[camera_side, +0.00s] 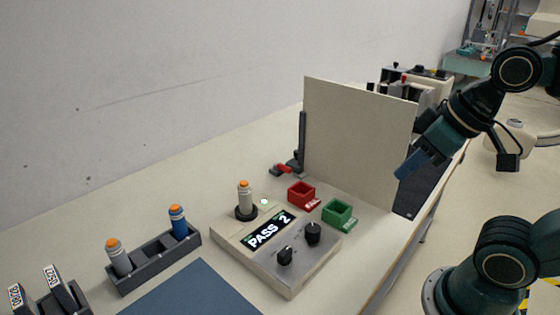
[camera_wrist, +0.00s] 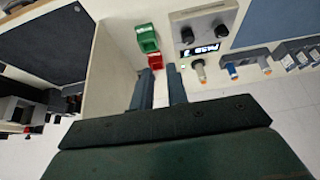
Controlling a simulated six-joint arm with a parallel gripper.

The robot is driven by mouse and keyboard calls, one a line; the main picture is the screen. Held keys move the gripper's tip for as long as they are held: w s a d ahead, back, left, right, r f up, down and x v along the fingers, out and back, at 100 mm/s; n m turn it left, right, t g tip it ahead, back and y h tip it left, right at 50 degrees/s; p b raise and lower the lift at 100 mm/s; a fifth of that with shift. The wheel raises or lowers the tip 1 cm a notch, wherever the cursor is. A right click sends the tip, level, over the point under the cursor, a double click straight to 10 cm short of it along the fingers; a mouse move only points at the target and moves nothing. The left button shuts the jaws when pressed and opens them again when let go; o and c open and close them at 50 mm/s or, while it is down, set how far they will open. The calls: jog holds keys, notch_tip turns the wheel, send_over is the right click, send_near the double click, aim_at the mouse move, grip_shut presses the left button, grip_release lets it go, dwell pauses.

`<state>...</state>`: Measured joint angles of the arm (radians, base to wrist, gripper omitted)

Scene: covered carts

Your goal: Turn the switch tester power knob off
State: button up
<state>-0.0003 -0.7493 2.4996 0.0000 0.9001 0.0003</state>
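The switch tester (camera_side: 258,262) is a beige box with a grey panel; its lit display (camera_side: 268,232) reads "PASS 2". Two black knobs, a front one (camera_side: 285,256) and a rear one (camera_side: 313,234), sit on the panel; their labels are too small to read. The tester (camera_wrist: 205,18) also shows at the top of the wrist view. An orange-tipped switch (camera_side: 245,194) stands upright in its round socket. My gripper (camera_side: 407,172) is right of the tester, raised beside the upright panel. In the wrist view my gripper (camera_wrist: 160,72) has its fingers apart with nothing between them.
A tall beige panel (camera_side: 358,140) stands behind a red bin (camera_side: 301,194) and a green bin (camera_side: 338,213). A dark rack (camera_side: 155,265) with two switches is at left. A blue mat (camera_side: 195,290) lies in front. The table left of the tester is partly clear.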

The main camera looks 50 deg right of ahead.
jog(key=o, duration=0.7)
jog(key=shift+w+a+r, duration=0.1)
jog(key=shift+w+a, duration=0.05)
jog(key=shift+w, duration=0.1)
jog(key=g, duration=0.6)
send_over(285, 251)
notch_tip(285, 251, down, 2)
jog(key=shift+f, duration=0.3)
notch_tip(285, 251, down, 14)
jog(key=shift+r, duration=0.25)
jog(key=c, duration=1)
